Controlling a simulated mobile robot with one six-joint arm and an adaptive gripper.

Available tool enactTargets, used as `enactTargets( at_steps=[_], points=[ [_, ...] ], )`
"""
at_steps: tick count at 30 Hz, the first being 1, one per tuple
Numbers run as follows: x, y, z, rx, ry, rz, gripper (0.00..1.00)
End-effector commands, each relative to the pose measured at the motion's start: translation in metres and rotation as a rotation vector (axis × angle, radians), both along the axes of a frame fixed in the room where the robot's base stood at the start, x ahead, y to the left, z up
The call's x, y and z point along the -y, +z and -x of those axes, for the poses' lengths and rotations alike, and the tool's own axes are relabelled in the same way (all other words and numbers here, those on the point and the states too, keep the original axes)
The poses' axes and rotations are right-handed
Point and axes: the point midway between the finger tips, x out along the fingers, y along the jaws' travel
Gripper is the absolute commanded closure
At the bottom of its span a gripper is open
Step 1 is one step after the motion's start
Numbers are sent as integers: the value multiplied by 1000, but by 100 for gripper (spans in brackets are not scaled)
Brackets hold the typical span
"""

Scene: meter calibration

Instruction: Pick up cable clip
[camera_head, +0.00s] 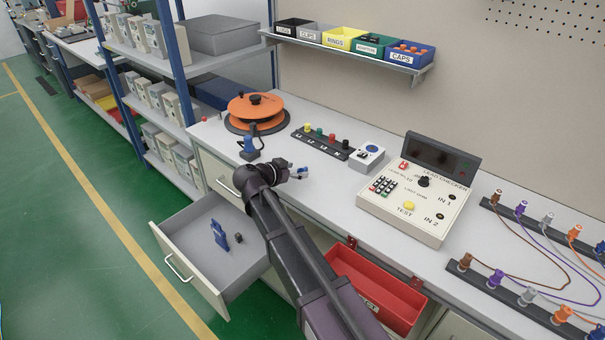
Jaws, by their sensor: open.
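My gripper (299,172) is small in the view, at the end of my dark arm, over the bench top near the open drawer's corner. Its jaws are open, with nothing seen held in them. I cannot tell for sure which thing is the cable clip. A blue clip-like piece (220,236) stands in the open drawer (190,248), with a small dark block (239,238) beside it. Both are apart from my gripper, to its lower left. Another blue piece (249,146) stands on a dark base on the bench, left of my gripper.
An orange reel (255,107) stands behind on the bench. A strip with coloured knobs (320,142), a small white box (367,156) and the lead checker (418,200) lie to the right. A red bin (375,290) is below the bench edge. Labelled bins (343,38) sit on a shelf.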

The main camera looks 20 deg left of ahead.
Motion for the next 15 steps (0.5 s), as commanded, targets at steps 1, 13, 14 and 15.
enactTargets(
  at_steps=[1,13,14,15],
  points=[
    [2,-6,-6,0,-1,0,23],
    [10,-11,-22,0,1,0,23],
    [10,-11,-22,0,2,0,23],
    [10,-11,-22,0,2,0,23]
  ],
)
